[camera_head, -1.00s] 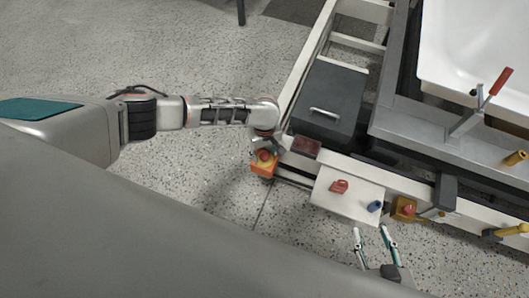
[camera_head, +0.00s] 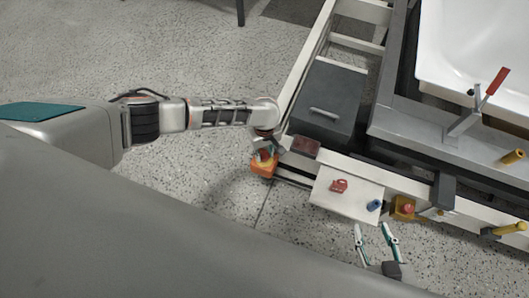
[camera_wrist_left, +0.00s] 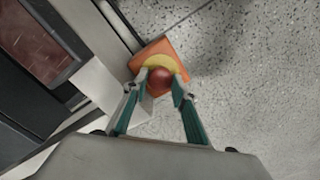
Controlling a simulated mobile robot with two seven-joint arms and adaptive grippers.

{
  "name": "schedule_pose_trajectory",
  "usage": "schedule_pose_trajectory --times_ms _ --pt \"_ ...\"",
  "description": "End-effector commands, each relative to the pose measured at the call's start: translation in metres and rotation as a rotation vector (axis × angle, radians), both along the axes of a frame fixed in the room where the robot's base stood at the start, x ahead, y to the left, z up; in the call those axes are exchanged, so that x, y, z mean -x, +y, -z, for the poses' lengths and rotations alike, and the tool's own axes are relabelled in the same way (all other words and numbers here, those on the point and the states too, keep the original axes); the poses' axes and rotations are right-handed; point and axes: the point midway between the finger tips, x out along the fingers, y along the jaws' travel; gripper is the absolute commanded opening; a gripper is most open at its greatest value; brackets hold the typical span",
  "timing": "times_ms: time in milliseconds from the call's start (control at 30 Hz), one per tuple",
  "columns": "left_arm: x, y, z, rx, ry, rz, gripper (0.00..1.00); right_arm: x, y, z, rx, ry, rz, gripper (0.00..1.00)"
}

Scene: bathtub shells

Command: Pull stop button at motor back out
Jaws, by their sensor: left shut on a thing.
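The stop button is a red knob with a yellow ring on an orange box (camera_head: 262,170), at the left end of the frame's front rail. In the left wrist view the red button (camera_wrist_left: 160,82) sits between my fingertips, with the orange box (camera_wrist_left: 146,54) behind it. My left gripper (camera_wrist_left: 157,90) is shut on the red button, one finger on each side. In the head view my left gripper (camera_head: 265,153) partly covers the button. My right gripper (camera_head: 375,232) is open and empty, below the white panel at the lower right.
A dark grey box with a handle (camera_head: 323,113) stands in the frame behind. A white panel (camera_head: 345,197) carries a red and a blue control. Another red button on a yellow box (camera_head: 403,208) is further right. A white tub (camera_head: 480,60) is upper right. Speckled floor is free on the left.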

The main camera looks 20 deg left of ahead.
Motion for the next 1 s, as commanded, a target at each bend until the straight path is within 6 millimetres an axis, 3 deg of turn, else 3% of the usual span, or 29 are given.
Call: schedule_pose_trajectory --times_ms 500,533,600,1000 --pt "-0.002 0.0 -0.009 -0.001 -0.004 0.0 0.05 -0.006 0.0 -0.012 0.0 -0.02 0.0 0.4" --pt "-0.001 0.0 -0.008 -0.001 -0.002 0.0 0.32 -0.006 0.0 -0.011 0.0 -0.019 0.0 0.4" --pt "-0.001 0.0 -0.007 0.0 -0.001 0.0 0.44 -0.006 0.0 -0.01 0.0 -0.018 0.0 0.4" --pt "-0.001 0.0 -0.01 -0.001 -0.002 0.0 0.44 -0.007 0.0 -0.014 0.0 -0.024 -0.001 0.4"
